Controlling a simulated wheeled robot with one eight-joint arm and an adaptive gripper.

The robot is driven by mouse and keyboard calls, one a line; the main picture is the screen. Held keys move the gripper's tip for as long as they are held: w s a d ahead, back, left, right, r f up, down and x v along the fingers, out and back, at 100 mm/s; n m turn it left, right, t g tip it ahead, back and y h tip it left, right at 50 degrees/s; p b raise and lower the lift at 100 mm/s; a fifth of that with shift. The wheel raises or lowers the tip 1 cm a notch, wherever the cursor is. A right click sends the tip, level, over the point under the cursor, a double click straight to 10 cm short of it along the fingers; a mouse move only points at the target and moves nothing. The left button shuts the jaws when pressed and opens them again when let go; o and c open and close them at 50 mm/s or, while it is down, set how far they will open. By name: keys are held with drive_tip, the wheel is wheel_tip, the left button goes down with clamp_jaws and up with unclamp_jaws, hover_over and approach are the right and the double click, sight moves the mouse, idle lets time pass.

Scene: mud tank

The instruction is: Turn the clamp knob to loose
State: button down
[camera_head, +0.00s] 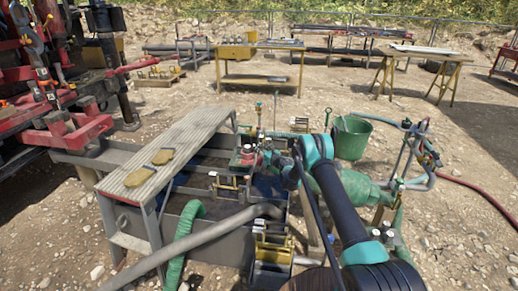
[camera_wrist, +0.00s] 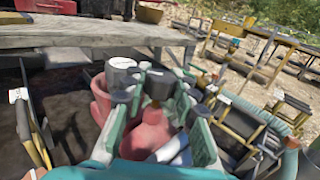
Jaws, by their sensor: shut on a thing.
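In the wrist view my gripper (camera_wrist: 157,84) reaches forward with its two green-grey fingers on either side of a small dark knob (camera_wrist: 157,88). The fingers are closed on this knob, which sits above a red rounded body (camera_wrist: 150,135). I take it to be the clamp knob; its markings and turn angle cannot be made out. A grey cylindrical cap on a red fitting (camera_wrist: 103,98) stands just left of the fingers. In the head view my arm reaches over the tank (camera_head: 225,238), and my fingertips are too small and cluttered to tell apart.
A plank walkway (camera_head: 175,145) with tan gloves (camera_head: 140,177) runs along the tank's left side. A thick grey hose (camera_head: 205,243) crosses its front. A green bucket (camera_head: 351,138) and green pump (camera_head: 350,185) stand right. Yellow-framed parts (camera_wrist: 245,118) are right in the wrist view.

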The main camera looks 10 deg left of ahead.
idle(0.3)
drive_tip(key=c, duration=1.2)
unclamp_jaws()
drive_tip(key=v, duration=1.2)
